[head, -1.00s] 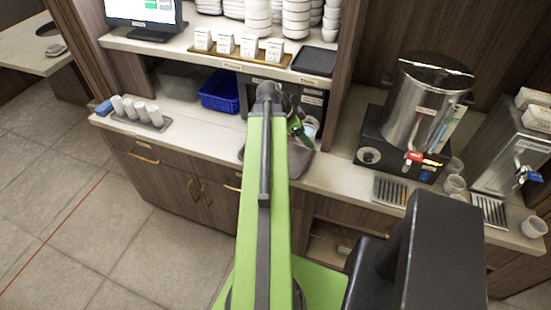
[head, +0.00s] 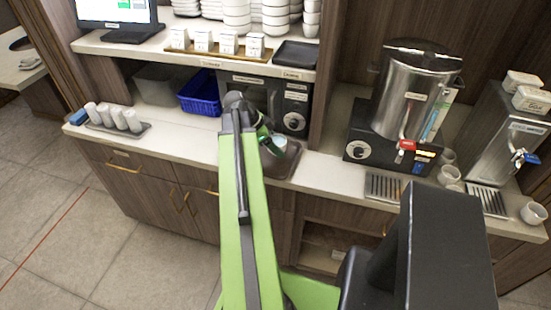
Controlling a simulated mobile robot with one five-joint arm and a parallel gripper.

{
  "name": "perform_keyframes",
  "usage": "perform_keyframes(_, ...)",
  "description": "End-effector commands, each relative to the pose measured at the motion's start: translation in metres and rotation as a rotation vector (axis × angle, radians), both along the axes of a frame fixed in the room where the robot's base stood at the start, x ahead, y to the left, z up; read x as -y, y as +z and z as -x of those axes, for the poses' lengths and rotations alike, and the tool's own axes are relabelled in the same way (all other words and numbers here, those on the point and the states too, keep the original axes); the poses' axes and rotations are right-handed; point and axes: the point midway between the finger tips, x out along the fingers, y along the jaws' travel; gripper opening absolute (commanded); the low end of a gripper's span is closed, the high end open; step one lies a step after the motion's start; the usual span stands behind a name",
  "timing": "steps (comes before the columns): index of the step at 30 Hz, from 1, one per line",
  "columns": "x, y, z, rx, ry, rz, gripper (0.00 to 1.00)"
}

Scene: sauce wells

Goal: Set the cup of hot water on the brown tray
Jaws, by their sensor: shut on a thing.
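My gripper (head: 269,143) is at the far end of my green arm, over the counter in front of a dark machine. It is shut on a pale cup (head: 279,143), small in view and partly hidden by the gripper. The water inside cannot be made out. The brown tray (head: 288,161) lies on the counter, partly covered by my arm. The cup appears over the tray, and I cannot tell whether it touches it.
Right of the tray stand a steel water urn (head: 412,92) and a second dispenser (head: 500,135) with white cups nearby. Left are a blue basket (head: 200,95) and a small tray of rolled towels (head: 118,125). A shelf (head: 185,50) with stacked dishes overhangs the back.

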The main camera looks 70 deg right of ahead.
Motion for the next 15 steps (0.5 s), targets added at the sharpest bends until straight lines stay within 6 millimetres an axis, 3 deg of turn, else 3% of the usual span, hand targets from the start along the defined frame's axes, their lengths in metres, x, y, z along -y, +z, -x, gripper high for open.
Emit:
perform_keyframes(4, 0.000, -0.004, 0.000, 0.000, 0.000, 0.000, 0.11)
perform_keyframes(11, 0.000, -0.043, 0.000, 0.000, 0.001, 0.000, 0.11)
perform_keyframes(15, 0.000, -0.040, 0.000, 0.000, 0.001, 0.000, 0.11)
